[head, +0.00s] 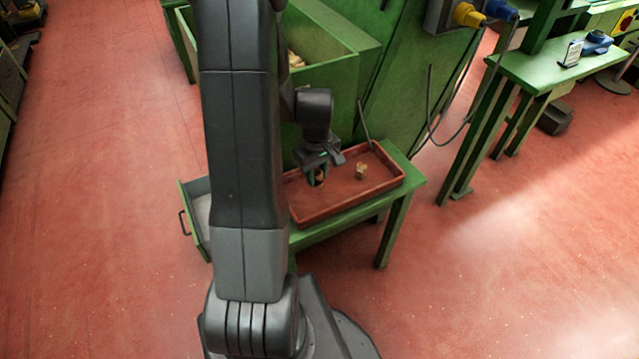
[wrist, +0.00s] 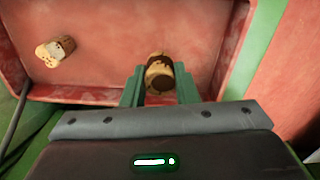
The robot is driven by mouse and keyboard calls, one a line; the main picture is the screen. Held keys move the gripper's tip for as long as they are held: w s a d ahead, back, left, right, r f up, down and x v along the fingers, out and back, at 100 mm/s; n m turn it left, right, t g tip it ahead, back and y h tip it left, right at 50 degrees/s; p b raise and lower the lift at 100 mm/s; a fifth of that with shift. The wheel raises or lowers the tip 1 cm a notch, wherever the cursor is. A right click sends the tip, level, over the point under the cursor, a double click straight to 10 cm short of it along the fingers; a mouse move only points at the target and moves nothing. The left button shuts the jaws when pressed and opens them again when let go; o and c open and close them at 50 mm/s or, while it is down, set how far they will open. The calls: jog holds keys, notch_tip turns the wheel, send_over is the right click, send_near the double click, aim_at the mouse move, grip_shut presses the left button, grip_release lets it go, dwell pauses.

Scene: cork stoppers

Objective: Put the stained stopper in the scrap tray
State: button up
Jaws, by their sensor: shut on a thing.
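A cork stopper with a dark brown stain (wrist: 159,73) is between the green fingers of my gripper (wrist: 160,88) in the wrist view. My gripper is shut on it. In the head view my gripper (head: 318,178) is over the left part of a red tray (head: 335,208), with the held stopper partly hidden by the fingers. A second, paler cork stopper (head: 361,171) lies on the tray floor to the right. In the wrist view this stopper (wrist: 55,50) is at the upper left, with small dark specks.
The red tray stands on a green bench (head: 416,184). A green bin (head: 335,50) with pale contents is behind it. An open drawer (head: 193,222) is at the left of the bench, its inside mostly hidden by my arm. A dark rod (head: 364,124) leans at the tray's back.

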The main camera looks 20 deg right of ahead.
aim_at(317, 185)
jog(key=shift+f+b, duration=0.3)
jog(key=shift+f, duration=1.9)
jog(key=shift+f, duration=0.2)
jog(key=o, duration=0.9)
jog(key=shift+r, duration=0.1)
notch_tip(317, 185, up, 11)
jog(key=shift+f+p, duration=0.1)
jog(key=shift+p, duration=0.85)
jog(key=shift+r, duration=0.7)
